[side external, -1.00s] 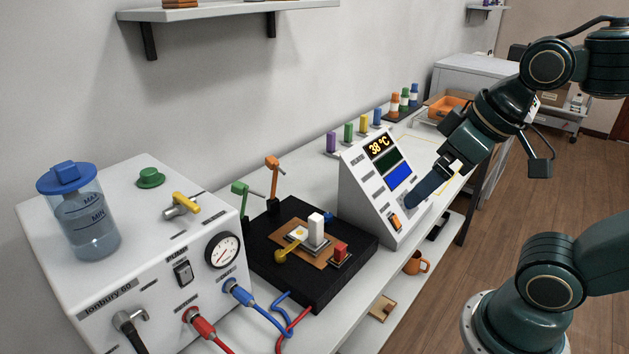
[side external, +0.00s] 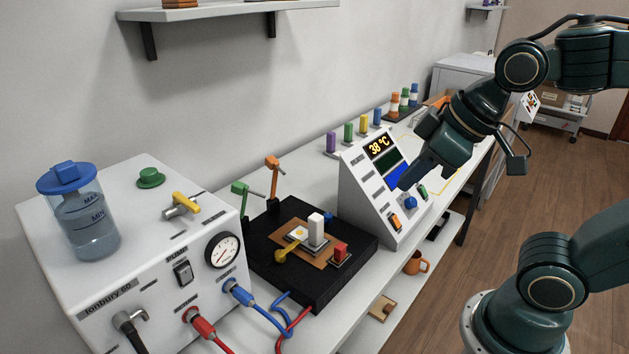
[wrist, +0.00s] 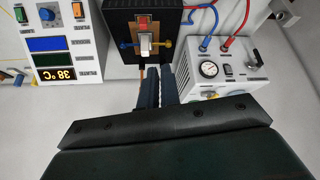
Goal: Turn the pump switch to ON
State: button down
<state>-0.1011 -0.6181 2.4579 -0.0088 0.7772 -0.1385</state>
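My gripper (side external: 406,184) is in front of the sloped control console, well to the right of the chiller and apart from the switch. In the wrist view its two fingers (wrist: 156,70) lie close together with nothing between them.
The white console (side external: 362,200) reads 38 °C and has a blue knob (side external: 410,203) and an orange switch (side external: 395,222). A black platform (side external: 310,293) with small posts stands between console and chiller. Blue and red hoses (side external: 200,325) leave the chiller front.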

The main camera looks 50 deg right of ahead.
jog(key=w+a+f+n+y, duration=0.2)
jog(key=w+a+n, duration=0.4)
jog(key=a, duration=0.5)
jog(key=w+a+f+n+y, duration=0.2)
jog(key=w+a+n, duration=0.4)
jog(key=a, duration=0.5)
jog(key=shift+w+a+f+n, duration=0.15)
jog(key=shift+a+f+n, duration=0.15)
jog(key=shift+f+n, duration=0.6)
jog(key=shift+w+f, duration=0.1)
send_near(186, 275)
jog(key=s+a+x, duration=0.1)
jog(key=x, duration=0.5)
